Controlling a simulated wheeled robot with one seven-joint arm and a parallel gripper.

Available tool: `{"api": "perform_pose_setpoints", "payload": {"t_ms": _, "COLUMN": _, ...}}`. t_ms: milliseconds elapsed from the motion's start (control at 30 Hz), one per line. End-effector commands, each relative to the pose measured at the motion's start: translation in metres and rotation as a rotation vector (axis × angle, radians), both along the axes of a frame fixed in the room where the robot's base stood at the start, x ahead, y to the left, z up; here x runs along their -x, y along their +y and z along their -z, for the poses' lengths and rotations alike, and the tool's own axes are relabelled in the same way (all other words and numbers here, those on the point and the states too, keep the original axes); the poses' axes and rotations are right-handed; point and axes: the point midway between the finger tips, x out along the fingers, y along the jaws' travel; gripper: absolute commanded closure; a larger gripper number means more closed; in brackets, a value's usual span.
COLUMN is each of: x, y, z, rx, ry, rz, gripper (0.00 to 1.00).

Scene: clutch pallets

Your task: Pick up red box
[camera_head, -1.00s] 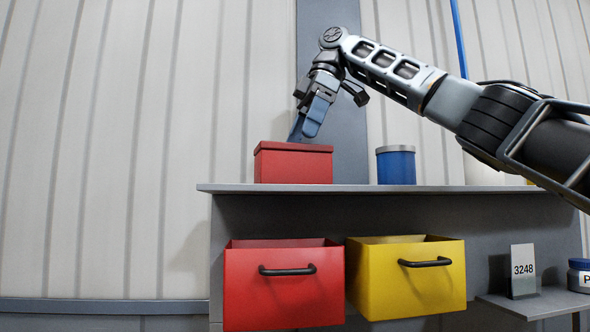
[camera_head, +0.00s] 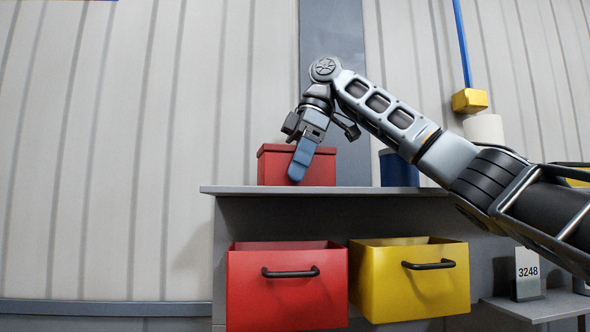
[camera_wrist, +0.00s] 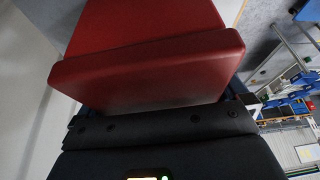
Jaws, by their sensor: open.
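The red box (camera_head: 275,168), with a lidded top, stands on the grey shelf (camera_head: 225,190). My gripper (camera_head: 300,172) points down in front of the box, and one blue finger overlaps the box's front in the head view. The gripper is open. In the wrist view the red box (camera_wrist: 150,75) fills the upper middle, very close to the dark gripper body. The fingers are mostly hidden there, so I cannot tell whether they touch the box.
A blue can (camera_head: 399,170) stands on the shelf to the right, partly behind my arm. A red open bin (camera_head: 286,300) and a yellow open bin (camera_head: 415,290) sit below the shelf. The shelf's left end is clear.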

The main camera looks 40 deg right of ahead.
Motion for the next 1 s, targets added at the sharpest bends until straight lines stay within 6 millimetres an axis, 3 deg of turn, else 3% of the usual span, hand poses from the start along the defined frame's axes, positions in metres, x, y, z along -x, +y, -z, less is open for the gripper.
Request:
{"api": "perform_pose_setpoints", "payload": {"t_ms": 967, "x": 0.0001, "y": -0.0002, "z": 0.0046, "rx": 0.0, "ry": 0.0, "rz": 0.0, "gripper": 0.0}}
{"api": "perform_pose_setpoints", "payload": {"t_ms": 1000, "x": 0.0001, "y": -0.0002, "z": 0.0046, "rx": 0.0, "ry": 0.0, "rz": 0.0, "gripper": 0.04}}
